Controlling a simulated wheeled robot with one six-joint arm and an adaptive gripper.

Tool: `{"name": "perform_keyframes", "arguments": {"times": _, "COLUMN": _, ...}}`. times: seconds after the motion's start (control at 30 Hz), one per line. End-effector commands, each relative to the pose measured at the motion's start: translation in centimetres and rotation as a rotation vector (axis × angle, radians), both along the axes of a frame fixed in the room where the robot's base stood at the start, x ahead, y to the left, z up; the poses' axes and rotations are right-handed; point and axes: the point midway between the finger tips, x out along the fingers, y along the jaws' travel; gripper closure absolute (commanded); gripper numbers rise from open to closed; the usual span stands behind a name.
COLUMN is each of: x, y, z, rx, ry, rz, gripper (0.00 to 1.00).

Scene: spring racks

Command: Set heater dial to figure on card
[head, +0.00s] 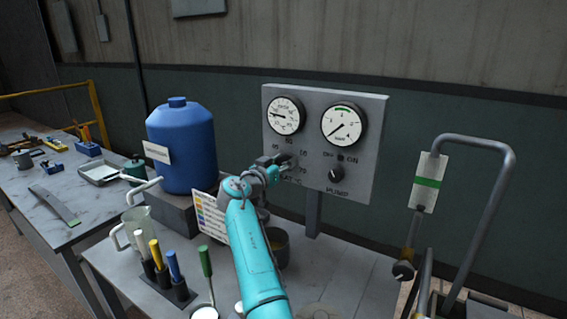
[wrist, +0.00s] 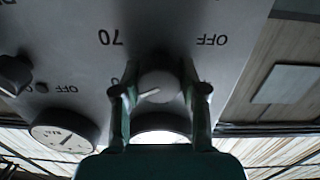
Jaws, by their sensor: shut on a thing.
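The heater dial (wrist: 158,86) is a round grey knob with a white pointer mark, on the grey control panel (head: 363,190). In the wrist view the panel is upside down, with "70" and "OFF" printed near the dial; the mark points left and slightly down there. My gripper (wrist: 160,95) is shut on the dial, one finger on each side. In the head view my gripper (head: 272,166) covers most of the dial and some of its figures. A card with coloured rows (head: 207,213) stands beside my arm, partly hidden by it; its writing is too small to read.
Two round gauges (head: 344,124) sit above. A black pump knob (head: 336,174) is right of my gripper. A blue tank (head: 182,145) stands left. A bent grey pipe (head: 492,200) rises at the right.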

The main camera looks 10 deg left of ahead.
Motion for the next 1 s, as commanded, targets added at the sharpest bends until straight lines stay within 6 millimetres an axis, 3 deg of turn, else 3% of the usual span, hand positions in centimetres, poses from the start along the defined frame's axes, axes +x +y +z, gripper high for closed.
{"name": "perform_keyframes", "arguments": {"times": 0.27, "x": 0.0, "y": 0.0, "z": -0.2, "rx": -0.001, "ry": 0.003, "rz": -0.001, "gripper": 0.92}}
{"name": "perform_keyframes", "arguments": {"times": 0.3, "x": 0.0, "y": 0.0, "z": -0.2, "rx": -0.001, "ry": 0.003, "rz": -0.001, "gripper": 0.48}}
{"name": "perform_keyframes", "arguments": {"times": 0.37, "x": 0.0, "y": 0.0, "z": -0.2, "rx": -0.001, "ry": 0.003, "rz": -0.001, "gripper": 0.33}}
{"name": "perform_keyframes", "arguments": {"times": 0.77, "x": -0.3, "y": 0.1, "z": -0.1, "rx": -0.001, "ry": 0.000, "rz": 0.000, "gripper": 0.32}}
{"name": "perform_keyframes", "arguments": {"times": 1.0, "x": -2.9, "y": 1.2, "z": -0.2, "rx": 0.000, "ry": 0.000, "rz": 0.001, "gripper": 0.32}}
